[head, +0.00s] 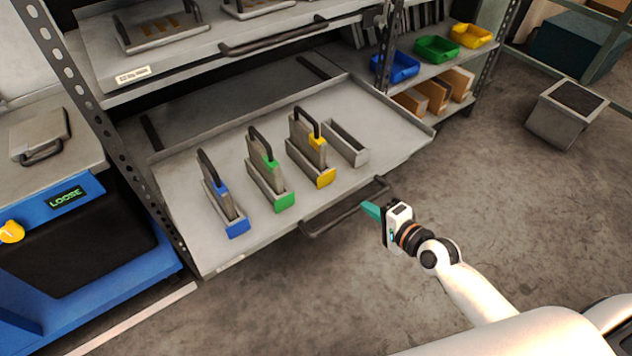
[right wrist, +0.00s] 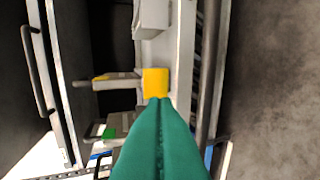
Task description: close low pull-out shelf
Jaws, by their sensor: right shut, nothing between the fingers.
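The low pull-out shelf (head: 270,240) is a grey tray pulled out from the rack in the head view. Its dark bar handle (head: 340,212) runs along the front edge. My right gripper (head: 366,209) has teal fingers, shut and empty, close to the right end of the handle; I cannot tell whether they touch. The teal fingers (right wrist: 160,125) fill the lower middle of the right wrist view, with a yellow-fronted holder (right wrist: 155,82) beyond them. My left gripper is not in view.
On the shelf stand handled dies in blue (head: 237,228), green (head: 284,202) and yellow (head: 325,178) fronted holders, beside an empty grey holder (head: 347,143). An upper shelf (head: 180,62) is above. A blue cart (head: 70,285) is at left. Floor at right is clear around a grey bin (head: 562,118).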

